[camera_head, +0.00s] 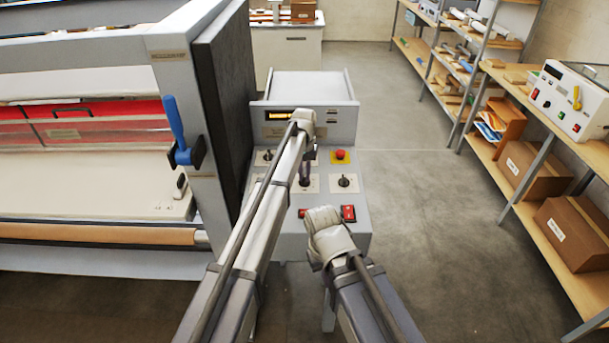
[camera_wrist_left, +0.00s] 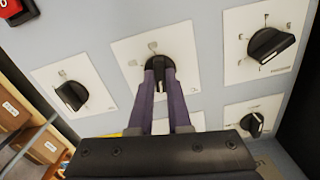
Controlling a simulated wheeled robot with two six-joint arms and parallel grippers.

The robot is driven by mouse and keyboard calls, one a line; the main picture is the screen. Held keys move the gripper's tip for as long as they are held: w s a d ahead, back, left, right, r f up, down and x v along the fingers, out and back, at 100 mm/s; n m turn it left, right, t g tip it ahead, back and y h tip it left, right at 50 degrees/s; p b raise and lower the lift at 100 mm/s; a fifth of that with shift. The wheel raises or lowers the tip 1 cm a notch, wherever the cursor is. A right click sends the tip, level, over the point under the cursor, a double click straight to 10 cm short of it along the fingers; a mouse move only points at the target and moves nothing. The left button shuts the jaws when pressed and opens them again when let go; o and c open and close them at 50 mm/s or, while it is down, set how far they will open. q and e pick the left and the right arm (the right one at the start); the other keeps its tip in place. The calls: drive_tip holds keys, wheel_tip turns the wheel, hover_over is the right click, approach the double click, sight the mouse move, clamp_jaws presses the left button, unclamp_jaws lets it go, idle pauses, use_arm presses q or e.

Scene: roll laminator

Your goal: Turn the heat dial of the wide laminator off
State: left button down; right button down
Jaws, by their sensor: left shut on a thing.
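The wide laminator (camera_head: 90,140) stands at the left, with its grey control console (camera_head: 318,240) beside it. In the left wrist view, my left gripper (camera_wrist_left: 160,76) is shut on the black middle dial (camera_wrist_left: 157,62), one finger on each side. In the head view the gripper (camera_head: 305,172) is small and partly hidden by my left arm. A free dial (camera_wrist_left: 70,95) is at its left, another (camera_wrist_left: 270,45) at its right, and one (camera_wrist_left: 252,124) at lower right. Their labels are too small to read. My right arm reaches toward the console front; its gripper is not visible.
The console has a red emergency button (camera_head: 340,155), red switches (camera_head: 348,213) and a lit display (camera_head: 278,115). A blue-handled lever (camera_head: 174,120) is on the laminator's side. Shelves with boxes (camera_head: 535,168) and a smaller machine (camera_head: 570,98) stand at right. Floor between is clear.

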sight(304, 177)
use_arm(q)
drive_tip(key=shift+n, duration=1)
drive_tip(key=c, duration=0.9)
unclamp_jaws()
drive_tip(key=shift+o, duration=0.2)
drive_tip(key=shift+r, duration=0.1)
wheel_tip(304, 177, up, 8)
drive_tip(key=p, duration=0.8)
drive_tip(key=shift+f, duration=0.2)
